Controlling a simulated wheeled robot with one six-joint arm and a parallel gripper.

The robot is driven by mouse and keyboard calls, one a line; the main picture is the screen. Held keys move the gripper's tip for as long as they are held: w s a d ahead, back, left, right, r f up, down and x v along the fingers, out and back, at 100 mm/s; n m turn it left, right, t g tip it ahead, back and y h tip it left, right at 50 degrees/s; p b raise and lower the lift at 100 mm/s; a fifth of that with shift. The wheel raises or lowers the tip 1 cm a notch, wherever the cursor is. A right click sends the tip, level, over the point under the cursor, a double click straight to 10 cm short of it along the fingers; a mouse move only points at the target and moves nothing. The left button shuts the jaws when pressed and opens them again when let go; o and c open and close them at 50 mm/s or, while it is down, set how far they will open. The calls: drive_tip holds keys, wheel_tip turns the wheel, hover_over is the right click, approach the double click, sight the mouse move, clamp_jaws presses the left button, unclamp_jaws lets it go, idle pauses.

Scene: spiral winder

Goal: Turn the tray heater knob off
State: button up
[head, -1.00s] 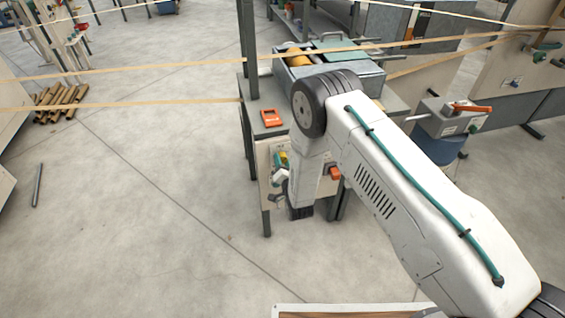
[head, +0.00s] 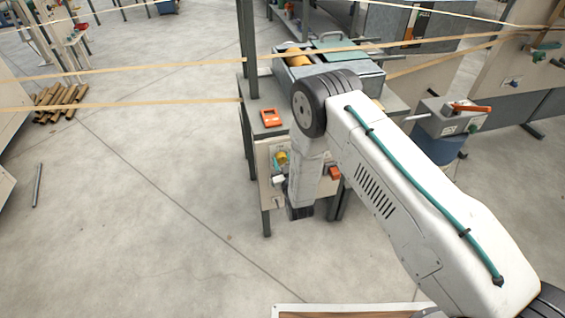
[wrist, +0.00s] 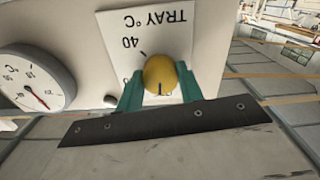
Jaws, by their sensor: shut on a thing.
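The yellow tray heater knob (wrist: 160,74) is in the middle of the wrist view, on a white label (wrist: 178,28) reading "TRAY °C" upside down. A "40" shows beside the knob, and another number is partly hidden by a jaw. A dark line on the knob points down in the picture. My gripper (wrist: 160,82) has its green jaws on both sides of the knob and is shut on it. In the head view the knob (head: 282,157) shows on the front panel below the table, with my gripper (head: 279,163) at it.
A round °C dial with a red needle (wrist: 36,82) sits beside the knob. An orange device (head: 271,117) lies on the table top. An orange-red part (head: 335,173) is right of my wrist. Pale bands cross above the table.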

drive_tip(key=shift+n, duration=0.6)
drive_tip(key=o, duration=1)
drive_tip(key=shift+s, duration=0.15)
drive_tip(key=v, duration=0.7)
drive_tip(key=shift+s, duration=0.3)
drive_tip(key=shift+d, duration=0.1)
